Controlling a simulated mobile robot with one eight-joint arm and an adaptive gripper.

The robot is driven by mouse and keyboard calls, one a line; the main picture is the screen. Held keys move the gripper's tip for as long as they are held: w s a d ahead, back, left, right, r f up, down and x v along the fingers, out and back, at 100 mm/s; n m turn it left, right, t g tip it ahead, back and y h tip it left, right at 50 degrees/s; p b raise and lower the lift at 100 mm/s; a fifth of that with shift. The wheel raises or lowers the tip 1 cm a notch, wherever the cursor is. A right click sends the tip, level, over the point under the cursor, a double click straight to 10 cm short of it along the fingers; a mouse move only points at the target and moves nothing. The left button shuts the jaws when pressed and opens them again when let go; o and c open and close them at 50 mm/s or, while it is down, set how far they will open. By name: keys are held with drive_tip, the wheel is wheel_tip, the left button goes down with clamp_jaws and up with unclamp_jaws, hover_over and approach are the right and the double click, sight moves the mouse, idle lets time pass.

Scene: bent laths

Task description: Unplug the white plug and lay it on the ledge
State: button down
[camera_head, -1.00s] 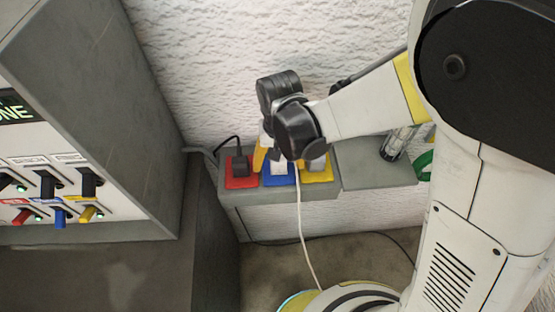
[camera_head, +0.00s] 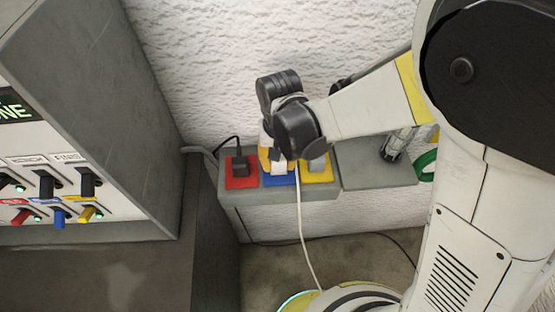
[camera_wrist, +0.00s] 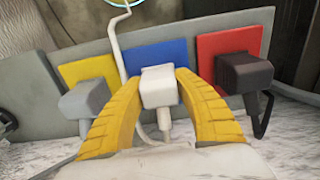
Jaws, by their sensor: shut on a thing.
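The white plug (camera_wrist: 160,88) is between the yellow fingers of my gripper (camera_wrist: 160,80) in the wrist view, with both fingers against its sides. It is at the blue socket plate (camera_wrist: 155,54). I cannot tell how deep it sits in the socket. In the head view the plug (camera_head: 279,168) is partly hidden under my gripper (camera_head: 277,156), and its white cord (camera_head: 301,225) hangs down in front. The grey ledge (camera_head: 375,176) lies right of the sockets, with bare room on it.
A black plug (camera_head: 238,165) is in the red plate on the left, and a grey plug (camera_head: 318,161) is at the yellow plate on the right, both close to my fingers. A switch panel stands left.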

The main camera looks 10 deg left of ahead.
drive_tip(key=shift+r+p, duration=2.05)
drive_tip(key=shift+r, duration=0.95)
